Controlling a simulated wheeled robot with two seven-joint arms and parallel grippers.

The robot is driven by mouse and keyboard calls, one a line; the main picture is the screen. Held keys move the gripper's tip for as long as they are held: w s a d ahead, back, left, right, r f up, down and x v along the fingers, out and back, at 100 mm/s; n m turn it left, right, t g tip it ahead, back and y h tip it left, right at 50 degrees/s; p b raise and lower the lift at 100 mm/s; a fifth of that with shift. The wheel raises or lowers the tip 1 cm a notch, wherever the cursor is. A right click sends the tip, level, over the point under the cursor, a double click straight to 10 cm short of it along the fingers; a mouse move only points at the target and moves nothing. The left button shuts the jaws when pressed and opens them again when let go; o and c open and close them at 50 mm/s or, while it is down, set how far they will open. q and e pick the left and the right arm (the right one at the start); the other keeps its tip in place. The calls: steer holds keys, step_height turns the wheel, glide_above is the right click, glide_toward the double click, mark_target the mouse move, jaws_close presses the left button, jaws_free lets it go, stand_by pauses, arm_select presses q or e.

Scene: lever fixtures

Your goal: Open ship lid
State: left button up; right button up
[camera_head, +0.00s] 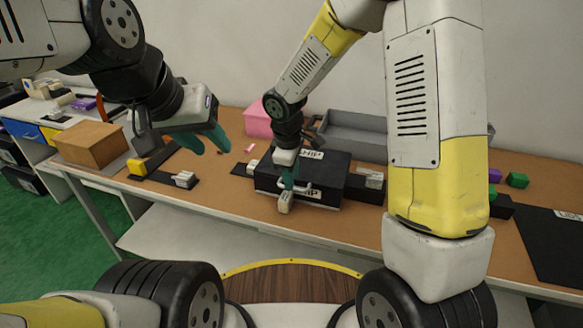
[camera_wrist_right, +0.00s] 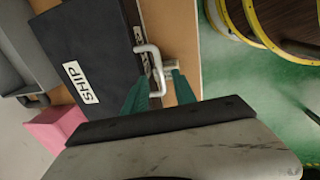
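The black ship box (camera_head: 325,170) stands on the brown table in the head view, its lid (camera_wrist_right: 90,50) lying flat and closed with a white SHIP label. A pale bent handle (camera_wrist_right: 153,62) is at the box's front edge in the right wrist view. My right gripper (camera_head: 287,182) is at the front of the box. In the wrist view its teal fingers (camera_wrist_right: 158,88) are apart, with the handle's lower end between them; contact is unclear. My left gripper (camera_head: 207,143) is open and empty, above the table left of the box.
A pink box (camera_head: 259,121) and a grey tray (camera_head: 355,133) stand behind the ship box. A brown box (camera_head: 90,144) is at the left, near a black fixture with a yellow block (camera_head: 138,167). Small green blocks (camera_head: 517,180) lie at the right. The table front is mostly clear.

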steer(key=shift+w+d+f, duration=0.1)
steer(key=shift+w+f, duration=0.05)
steer(key=shift+f, duration=0.6)
steer(key=shift+w+f, duration=0.1)
steer(key=shift+f, duration=0.65)
jaws_close()
